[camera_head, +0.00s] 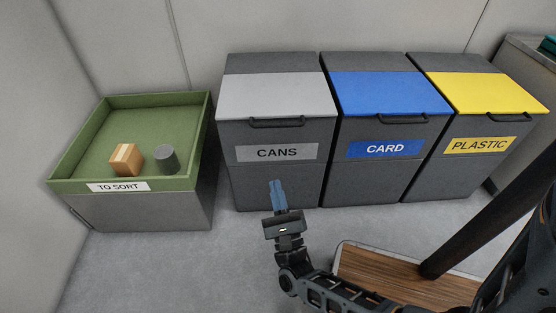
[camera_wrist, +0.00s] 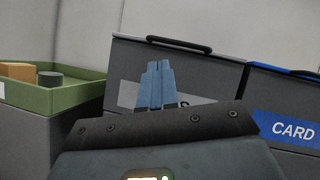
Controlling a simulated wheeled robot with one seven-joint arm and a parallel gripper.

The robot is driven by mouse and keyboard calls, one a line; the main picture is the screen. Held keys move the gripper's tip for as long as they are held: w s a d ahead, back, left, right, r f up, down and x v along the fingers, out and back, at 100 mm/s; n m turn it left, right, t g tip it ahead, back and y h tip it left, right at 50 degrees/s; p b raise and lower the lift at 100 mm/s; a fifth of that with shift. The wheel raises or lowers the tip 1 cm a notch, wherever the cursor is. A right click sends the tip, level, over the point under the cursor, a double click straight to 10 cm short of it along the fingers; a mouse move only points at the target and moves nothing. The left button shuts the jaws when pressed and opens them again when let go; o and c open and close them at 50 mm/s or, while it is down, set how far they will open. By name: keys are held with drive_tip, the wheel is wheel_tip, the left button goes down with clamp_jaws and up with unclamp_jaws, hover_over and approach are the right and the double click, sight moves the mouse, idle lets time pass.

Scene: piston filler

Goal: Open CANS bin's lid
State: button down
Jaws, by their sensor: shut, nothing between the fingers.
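The CANS bin (camera_head: 277,178) is dark grey with a light grey lid (camera_head: 275,95), which is closed. A black bar handle (camera_head: 276,122) runs along the lid's front edge. In the wrist view the handle (camera_wrist: 180,44) stands above and beyond the fingertips, and the bin's front (camera_wrist: 215,82) fills the middle. My gripper (camera_head: 276,183) has blue fingers that are shut and empty. It is in front of the CANS bin, below its label and lower than the handle, apart from it. The fingers (camera_wrist: 158,68) hide part of the CANS label in the wrist view.
The CARD bin (camera_head: 381,176) with a blue lid and the PLASTIC bin (camera_head: 462,168) with a yellow lid stand to the right, both closed. A green TO SORT tray (camera_head: 160,99) at the left holds a wooden block (camera_head: 126,159) and a grey cylinder (camera_head: 166,158). Floor before the bins is clear at left.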

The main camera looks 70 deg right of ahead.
drive_tip(key=d+f+m+g+h+b, duration=0.3)
drive_tip(key=d+f+m+g, duration=0.15)
drive_tip(key=m, duration=0.25)
drive_tip(key=a+r+x, duration=0.1)
drive_tip(key=r+x, duration=0.1)
drive_tip(key=x, duration=1)
drive_tip(key=shift+w+r, duration=0.2)
drive_tip(key=shift+r, duration=0.05)
drive_tip(key=shift+r+p, duration=0.1)
drive_tip(key=shift+p, duration=0.2)
